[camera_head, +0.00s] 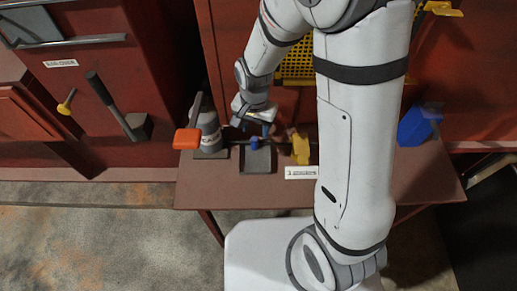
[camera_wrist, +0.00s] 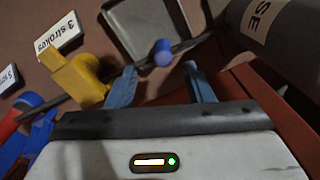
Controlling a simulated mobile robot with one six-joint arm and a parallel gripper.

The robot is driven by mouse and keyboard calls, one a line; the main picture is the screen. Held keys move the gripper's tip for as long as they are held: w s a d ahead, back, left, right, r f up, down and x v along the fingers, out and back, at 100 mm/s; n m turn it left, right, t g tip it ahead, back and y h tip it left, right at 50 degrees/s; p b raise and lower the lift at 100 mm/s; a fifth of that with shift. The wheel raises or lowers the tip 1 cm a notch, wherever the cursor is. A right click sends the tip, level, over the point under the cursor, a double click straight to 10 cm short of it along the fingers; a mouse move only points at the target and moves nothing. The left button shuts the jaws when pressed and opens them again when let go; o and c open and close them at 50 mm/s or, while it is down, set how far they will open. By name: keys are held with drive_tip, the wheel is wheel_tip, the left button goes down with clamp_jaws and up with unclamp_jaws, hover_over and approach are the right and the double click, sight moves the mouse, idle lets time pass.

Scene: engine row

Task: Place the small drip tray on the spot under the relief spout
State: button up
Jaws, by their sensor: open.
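A small dark grey square tray with a raised rim (camera_head: 258,163) lies on the red-brown bench; it also shows at the top of the wrist view (camera_wrist: 140,22). A dark rod with a blue knob (camera_wrist: 162,52) crosses near the tray's edge. My gripper (camera_wrist: 162,84) is open and empty, its two blue-grey fingers apart. In the head view my gripper (camera_head: 255,126) is above the back of the bench, close to the tray and rod. I cannot make out which part is the relief spout, or any marked spot beneath it.
A grey cylinder (camera_head: 209,132) with an orange handle (camera_head: 187,139) stands left of the tray. A yellow fitting (camera_head: 300,149) and a white label (camera_head: 301,172) are on its right. A blue object (camera_head: 418,125) is farther right. The bench's front left strip is clear.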

sight(254, 139)
drive_tip(key=shift+w+a+f+p, duration=0.1)
drive_tip(key=shift+f+p, duration=0.15)
drive_tip(key=shift+f, duration=1.35)
drive_tip(key=shift+a+f+p, duration=0.1)
drive_tip(key=shift+f+p, duration=0.15)
drive_tip(key=shift+f, duration=1.3)
drive_tip(key=shift+c, duration=0.5)
clamp_jaws()
